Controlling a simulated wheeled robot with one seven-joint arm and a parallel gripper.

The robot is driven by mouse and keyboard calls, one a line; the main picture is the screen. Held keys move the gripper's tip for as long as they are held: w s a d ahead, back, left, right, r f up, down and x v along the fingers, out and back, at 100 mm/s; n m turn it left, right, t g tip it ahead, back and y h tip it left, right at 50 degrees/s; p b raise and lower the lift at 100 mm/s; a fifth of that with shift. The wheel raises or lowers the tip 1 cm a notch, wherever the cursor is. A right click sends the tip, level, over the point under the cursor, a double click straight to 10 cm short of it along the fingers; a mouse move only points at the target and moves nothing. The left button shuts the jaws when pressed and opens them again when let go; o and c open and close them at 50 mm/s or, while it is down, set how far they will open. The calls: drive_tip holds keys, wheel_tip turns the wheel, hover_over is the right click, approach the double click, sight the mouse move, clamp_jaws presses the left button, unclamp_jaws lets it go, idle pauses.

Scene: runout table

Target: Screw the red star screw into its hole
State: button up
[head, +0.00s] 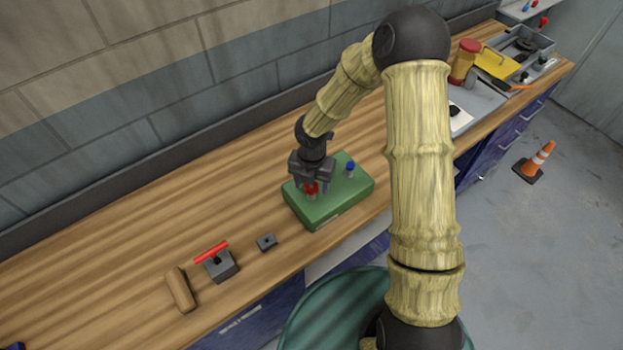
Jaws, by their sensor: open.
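The red star screw (311,188) stands upright at the left part of the green block (326,212). Its red head shows at my gripper (312,184), which points down over it. The jaws are open, with fingers on either side of the red head; I cannot tell whether they touch it. The hole under the screw is hidden, and I cannot tell how deep the screw sits. A second screw with a blue head (350,167) stands on the right part of the same block, apart from my gripper.
Left of the block lie a small dark block (266,242), a grey block (221,267) with a red bar (211,251), and a brown wooden piece (180,290). A grey tray (521,50), yellow object (497,63) and red-capped jar (464,62) stand at the right end. The table's left-back area is clear.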

drive_tip(key=n+p, duration=0.2)
drive_tip(key=p, duration=0.1)
drive_tip(key=shift+r, duration=0.3)
drive_tip(key=n+p, duration=0.3)
drive_tip(key=n, duration=0.1)
drive_tip(key=shift+f+n+p, duration=0.1)
drive_tip(key=shift+n+p, duration=0.25)
drive_tip(key=shift+n, duration=0.15)
drive_tip(key=shift+f, duration=0.2)
